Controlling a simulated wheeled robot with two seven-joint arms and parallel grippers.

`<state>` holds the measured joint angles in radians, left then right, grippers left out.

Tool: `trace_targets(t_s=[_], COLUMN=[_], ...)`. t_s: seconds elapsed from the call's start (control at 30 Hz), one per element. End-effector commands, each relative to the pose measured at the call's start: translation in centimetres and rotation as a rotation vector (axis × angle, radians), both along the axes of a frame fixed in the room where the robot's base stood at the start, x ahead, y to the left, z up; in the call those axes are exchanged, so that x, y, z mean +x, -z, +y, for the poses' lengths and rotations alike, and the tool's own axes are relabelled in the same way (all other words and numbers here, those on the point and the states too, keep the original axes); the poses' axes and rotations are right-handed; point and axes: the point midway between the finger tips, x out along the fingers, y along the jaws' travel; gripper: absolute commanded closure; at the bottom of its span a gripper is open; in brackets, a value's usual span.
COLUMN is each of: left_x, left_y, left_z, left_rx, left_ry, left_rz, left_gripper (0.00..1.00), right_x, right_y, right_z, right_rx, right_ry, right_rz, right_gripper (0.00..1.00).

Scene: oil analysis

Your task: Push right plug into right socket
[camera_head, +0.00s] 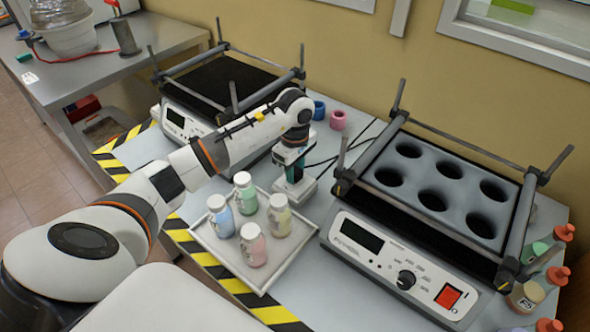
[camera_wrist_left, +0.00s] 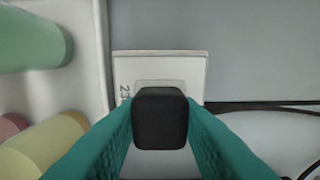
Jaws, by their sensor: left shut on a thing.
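My left gripper (camera_head: 293,172) is shut on a black plug (camera_wrist_left: 160,118), held between its teal fingers in the left wrist view. The plug is over a white socket block (camera_head: 304,194) on the table, just right of the bottle tray. In the left wrist view the block (camera_wrist_left: 155,66) shows a recess partly behind the plug, with printed digits at its left. The fingers and plug hide the rest of the block. I cannot tell whether the plug is in a socket or just above it. My right gripper is not in view.
A white tray (camera_head: 207,243) with several capped bottles stands left of the block. A shaker with round holes (camera_head: 440,195) stands right; another shaker (camera_head: 215,82) is behind my left arm. Black cables (camera_head: 345,150) run behind the block. Blue and pink rings (camera_head: 337,120) lie farther back.

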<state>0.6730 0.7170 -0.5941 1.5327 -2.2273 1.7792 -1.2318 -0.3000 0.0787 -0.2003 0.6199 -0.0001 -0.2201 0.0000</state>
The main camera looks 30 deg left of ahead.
Motion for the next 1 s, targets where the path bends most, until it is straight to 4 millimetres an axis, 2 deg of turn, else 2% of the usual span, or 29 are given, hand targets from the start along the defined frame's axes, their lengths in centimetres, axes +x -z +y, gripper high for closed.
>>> trace_targets(t_s=[0.83,0.87,1.0], left_x=[0.0,0.0,0.0], left_y=[1.3,1.2,1.2], left_z=[0.0,0.0,0.0], left_rx=[-0.001,-0.001,-0.001], left_ry=[-0.001,-0.001,-0.001], left_rz=[0.000,0.000,0.000], left_gripper=[0.90,0.66,0.44], right_x=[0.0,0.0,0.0], right_y=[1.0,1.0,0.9], right_z=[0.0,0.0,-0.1], right_rx=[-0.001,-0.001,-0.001], right_ry=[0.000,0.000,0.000], right_rz=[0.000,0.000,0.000], right_gripper=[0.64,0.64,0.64])
